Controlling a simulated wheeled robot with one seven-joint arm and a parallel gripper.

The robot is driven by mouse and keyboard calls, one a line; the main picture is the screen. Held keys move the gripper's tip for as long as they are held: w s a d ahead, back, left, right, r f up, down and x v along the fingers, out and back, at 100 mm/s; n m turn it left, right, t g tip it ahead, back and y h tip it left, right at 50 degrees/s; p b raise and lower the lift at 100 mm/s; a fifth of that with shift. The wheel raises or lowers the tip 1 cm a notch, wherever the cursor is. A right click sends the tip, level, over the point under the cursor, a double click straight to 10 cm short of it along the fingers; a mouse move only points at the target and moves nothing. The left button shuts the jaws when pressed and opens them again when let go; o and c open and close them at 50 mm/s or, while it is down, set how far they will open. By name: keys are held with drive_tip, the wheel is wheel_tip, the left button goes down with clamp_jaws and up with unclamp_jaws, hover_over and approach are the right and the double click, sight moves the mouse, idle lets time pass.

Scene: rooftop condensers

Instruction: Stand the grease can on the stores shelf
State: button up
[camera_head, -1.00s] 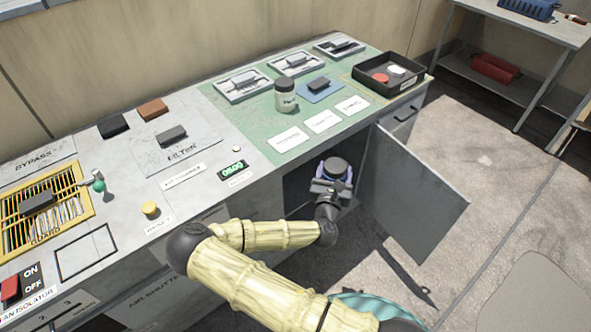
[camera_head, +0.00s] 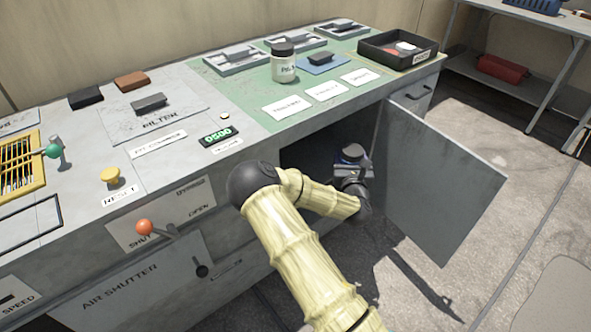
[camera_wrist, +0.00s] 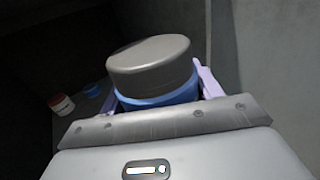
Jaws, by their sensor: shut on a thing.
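My gripper (camera_head: 352,168) is shut on a blue can with a wide dark grey lid, which I take to be the grease can (camera_head: 351,151). In the wrist view the can (camera_wrist: 150,65) is upright or slightly tilted between the pale lilac fingers. The fingers hide much of its body. The gripper and can are at the open mouth of the cupboard (camera_head: 300,160) under the bench. The cupboard's inside is dark, and I cannot make out its shelf edge clearly.
The open cupboard door (camera_head: 440,185) stands just right of my gripper. In the wrist view a red and white container (camera_wrist: 61,104) and a small blue item (camera_wrist: 92,90) are inside at left. A lidded jar (camera_head: 284,65) and a black tray (camera_head: 398,50) stand on the bench above.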

drive_tip(key=w+d+f+n+y+b, duration=0.1)
drive_tip(key=w+d+f+b, duration=0.1)
drive_tip(key=d+b, duration=0.4)
drive_tip(key=b, duration=0.3)
drive_tip(key=shift+w+d+y+b, duration=0.25)
drive_tip(key=shift+d+y+b, duration=0.05)
drive_tip(key=shift+y+b, duration=0.1)
drive_tip(key=shift+a+f, duration=0.1)
drive_tip(key=shift+f, duration=0.05)
